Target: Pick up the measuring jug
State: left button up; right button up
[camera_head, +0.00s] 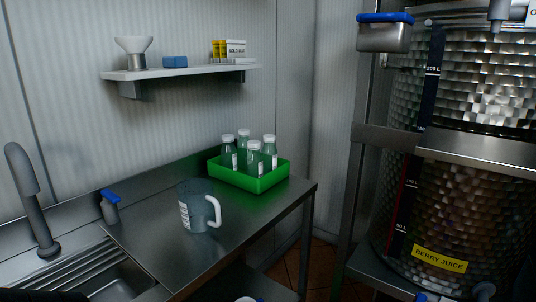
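The measuring jug (196,208) stands upright on the steel worktop (145,240), to the right of the sink. It is clear and bluish, with printed markings on its front and a white handle (216,211) pointing right. I cannot make out any contents. Neither of my grippers shows in the head view, and nothing touches the jug.
Behind the jug, a green tray (258,185) holds several capped bottles. A grey tap (33,205) and a blue-topped fitting (110,205) stand at left. A wall shelf (180,72) hangs above. A large steel tank (460,195) fills the right. The worktop around the jug is clear.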

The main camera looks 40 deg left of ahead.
aim_at(199, 213)
jog(key=z, duration=1.4)
jog(key=i, duration=0.75)
jog(key=u, duration=3.25)
